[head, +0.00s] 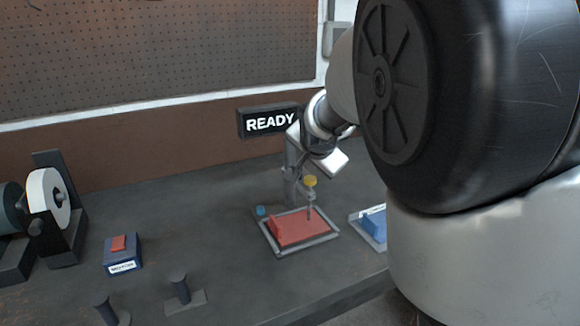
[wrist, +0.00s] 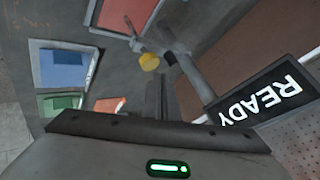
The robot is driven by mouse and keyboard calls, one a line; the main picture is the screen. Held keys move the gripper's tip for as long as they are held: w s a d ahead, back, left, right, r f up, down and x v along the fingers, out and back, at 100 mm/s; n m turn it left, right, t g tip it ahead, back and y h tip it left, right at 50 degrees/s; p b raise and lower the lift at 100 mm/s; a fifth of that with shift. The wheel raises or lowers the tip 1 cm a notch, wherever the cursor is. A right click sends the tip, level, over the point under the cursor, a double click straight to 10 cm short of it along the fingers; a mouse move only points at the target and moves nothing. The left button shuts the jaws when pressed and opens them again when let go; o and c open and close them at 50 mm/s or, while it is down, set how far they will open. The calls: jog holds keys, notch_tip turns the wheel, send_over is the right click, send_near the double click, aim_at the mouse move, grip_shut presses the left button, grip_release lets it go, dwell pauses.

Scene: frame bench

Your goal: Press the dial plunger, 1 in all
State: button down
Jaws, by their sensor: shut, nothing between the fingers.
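The dial plunger has a yellow cap (head: 310,181) on a thin grey stem above a red plate (head: 300,229). The plate lies in a grey frame, and the stem's lower end is close over it. The cap also shows in the wrist view (wrist: 149,62). My gripper (wrist: 155,84) is shut and empty. Its dark fingers show near the cap in the wrist view; I cannot tell whether they touch it. In the head view my pale hand is just above and right of the cap, and the fingertips cannot be made out.
A grey post (head: 290,172) stands behind the plunger, near a lit READY sign (head: 269,122). A blue button (head: 262,211) is left of the post. A blue tray (wrist: 62,68) and a green tray (wrist: 60,103) lie nearby. A grinder (head: 50,205) stands left. The bench between is mostly clear.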

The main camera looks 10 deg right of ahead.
aim_at(310, 178)
jog(key=shift+f, duration=0.15)
dwell(0.4)
jog(key=shift+f, duration=0.25)
jog(key=shift+f+b, duration=0.9)
jog(key=shift+f, duration=0.35)
dwell(1.1)
jog(key=shift+r, duration=0.15)
jog(key=shift+r+p, duration=1.5)
jog(key=shift+p, duration=0.35)
jog(key=shift+r, duration=0.1)
notch_tip(310, 178, up, 5)
jog(key=p, duration=0.5)
